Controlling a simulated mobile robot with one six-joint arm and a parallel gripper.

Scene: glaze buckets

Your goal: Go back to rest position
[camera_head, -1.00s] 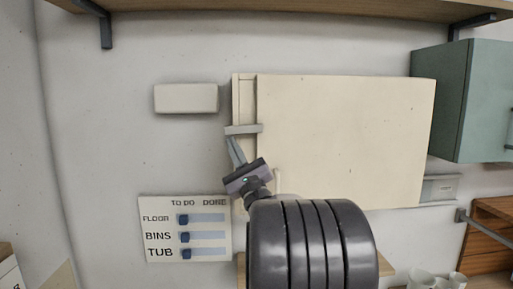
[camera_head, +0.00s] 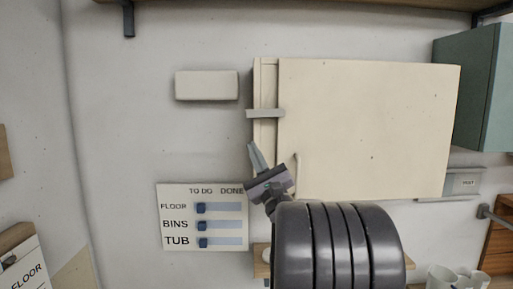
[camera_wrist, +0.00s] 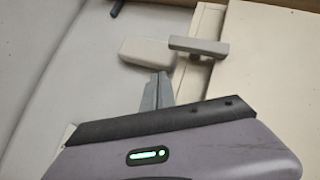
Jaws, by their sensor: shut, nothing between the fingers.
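My gripper (camera_head: 254,158) is in front of the left edge of a cream wall cabinet (camera_head: 370,125), below a small grey bar (camera_head: 265,113) that sticks out at the cabinet's left side. The fingers are shut and empty. In the wrist view the closed fingertips (camera_wrist: 159,80) point up toward the grey bar (camera_wrist: 198,46), with a visible gap between them in the head view. My dark arm covers the area below the cabinet's lower left.
A pale box (camera_head: 206,85) is on the wall left of the cabinet. A board (camera_head: 203,217) with FLOOR, BINS and TUB sliders, all at the left end, hangs below. A green cupboard (camera_head: 475,90) is at right, white cups (camera_head: 455,279) at lower right. A shelf runs above.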

